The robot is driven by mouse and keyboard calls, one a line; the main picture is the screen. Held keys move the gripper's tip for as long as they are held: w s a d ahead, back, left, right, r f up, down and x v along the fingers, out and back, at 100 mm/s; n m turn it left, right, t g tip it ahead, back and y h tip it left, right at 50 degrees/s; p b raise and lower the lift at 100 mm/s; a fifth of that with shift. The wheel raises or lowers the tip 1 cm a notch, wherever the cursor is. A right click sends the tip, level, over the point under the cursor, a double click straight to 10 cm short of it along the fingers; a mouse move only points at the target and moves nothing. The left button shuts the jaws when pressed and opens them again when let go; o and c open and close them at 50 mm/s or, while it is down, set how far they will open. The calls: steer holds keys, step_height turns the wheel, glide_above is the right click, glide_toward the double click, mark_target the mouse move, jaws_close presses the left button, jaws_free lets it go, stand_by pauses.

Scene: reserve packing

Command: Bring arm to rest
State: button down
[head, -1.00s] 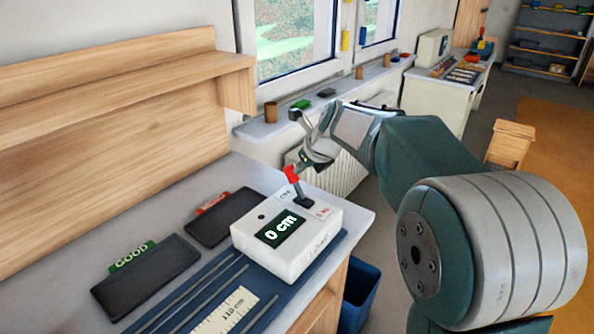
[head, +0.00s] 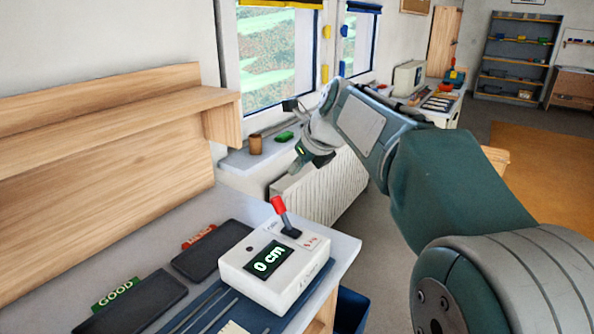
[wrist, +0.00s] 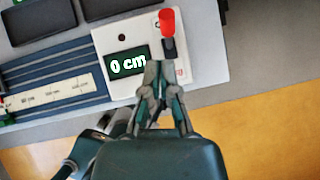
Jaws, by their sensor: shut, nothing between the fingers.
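My gripper (head: 303,162) is shut and empty, raised above the bench's right end, in front of the radiator in the head view. The wrist view shows the closed fingers (wrist: 160,75) over the white box. The white measuring box (head: 278,290) stands on the bench (head: 338,248) with a green "0 cm" display. Its lever with a red knob (head: 278,205) sticks up and leans left in the head view. The red knob (wrist: 167,20) also shows in the wrist view just beyond the fingertips. In the head view, my gripper is apart from the knob.
Two dark trays lie left of the box, one with a green GOOD label (head: 117,291), the other with a red label (head: 198,236). A blue bin (head: 351,308) stands below the bench edge. A radiator (head: 325,190) and windowsill lie behind my gripper.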

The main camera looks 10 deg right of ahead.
steer(key=s+d+f+n+h, duration=0.1)
steer(key=s+f+n, duration=0.3)
steer(key=s+n, duration=0.5)
steer(key=s+d+f+n+h, duration=0.1)
steer(key=s+f+n, duration=0.3)
steer(key=s+n, duration=0.6)
steer(key=s+d+f+n+h, duration=0.1)
steer(key=s+f+n, duration=0.4)
steer(key=s+n, duration=0.5)
steer(key=shift+s+d+g+h, duration=0.3)
steer(key=shift+s+d+h, duration=0.15)
steer(key=shift+s, duration=0.5)
